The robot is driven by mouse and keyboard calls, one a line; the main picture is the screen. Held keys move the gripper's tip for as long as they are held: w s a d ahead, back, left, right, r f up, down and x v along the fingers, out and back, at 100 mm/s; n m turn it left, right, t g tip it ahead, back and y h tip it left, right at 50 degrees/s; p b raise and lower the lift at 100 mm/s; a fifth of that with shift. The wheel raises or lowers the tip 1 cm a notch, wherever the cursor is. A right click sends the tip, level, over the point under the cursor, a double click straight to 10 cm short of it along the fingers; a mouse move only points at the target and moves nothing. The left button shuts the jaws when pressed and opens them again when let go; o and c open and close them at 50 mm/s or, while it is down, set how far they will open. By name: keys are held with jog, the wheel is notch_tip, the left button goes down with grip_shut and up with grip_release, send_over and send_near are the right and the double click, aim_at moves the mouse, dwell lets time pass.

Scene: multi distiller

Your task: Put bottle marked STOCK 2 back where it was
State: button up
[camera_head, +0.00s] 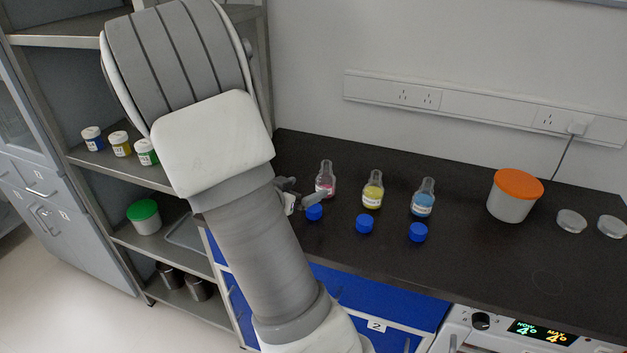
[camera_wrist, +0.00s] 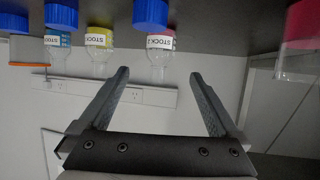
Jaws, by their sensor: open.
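Three small flasks stand upright in a row on the dark bench: pink (camera_head: 325,182), yellow (camera_head: 372,192) and blue (camera_head: 422,201). In the upside-down wrist view, the pink flask (camera_wrist: 160,48), yellow flask (camera_wrist: 98,45) and blue flask (camera_wrist: 57,43) show labels reading STOCK. I cannot read their numbers clearly, so I cannot tell which is STOCK 2. My gripper (camera_head: 295,198) is just left of the pink flask, partly hidden by my arm. In the wrist view, my gripper (camera_wrist: 160,73) is open, with nothing between its fingers.
Blue caps (camera_head: 364,224) lie before the flasks. A vessel with red contents (camera_wrist: 303,28) is close at the wrist view's right edge. An orange-lidded tub (camera_head: 512,197) and grey lids (camera_head: 571,221) stand right. Shelves (camera_head: 100,155) at left hold small jars (camera_head: 120,143).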

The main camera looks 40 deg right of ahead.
jog(key=shift+s+a+r, duration=0.15)
jog(key=shift+a+r, duration=0.1)
jog(key=shift+a, duration=0.25)
jog(key=w+a+r+n+t+y, duration=0.3)
jog(key=a+r+n+y, duration=0.15)
jog(key=a, duration=0.55)
jog(key=w+a+r+n+t+y, duration=0.2)
jog(key=a+r+n+t+y, duration=0.25)
jog(key=a, duration=0.45)
jog(key=s+a+r+g+y, duration=0.2)
jog(key=s+a+r+y, duration=0.15)
jog(key=a, duration=0.25)
jog(key=s+a+r+n+g, duration=0.1)
jog(key=s+n+g, duration=0.2)
jog(key=s, duration=1.5)
jog(key=n, duration=0.2)
jog(key=shift+a+n, duration=0.2)
jog(key=shift+n, duration=0.2)
jog(key=shift+g, duration=0.25)
notch_tip(320, 180, up, 8)
jog(key=p, duration=0.8)
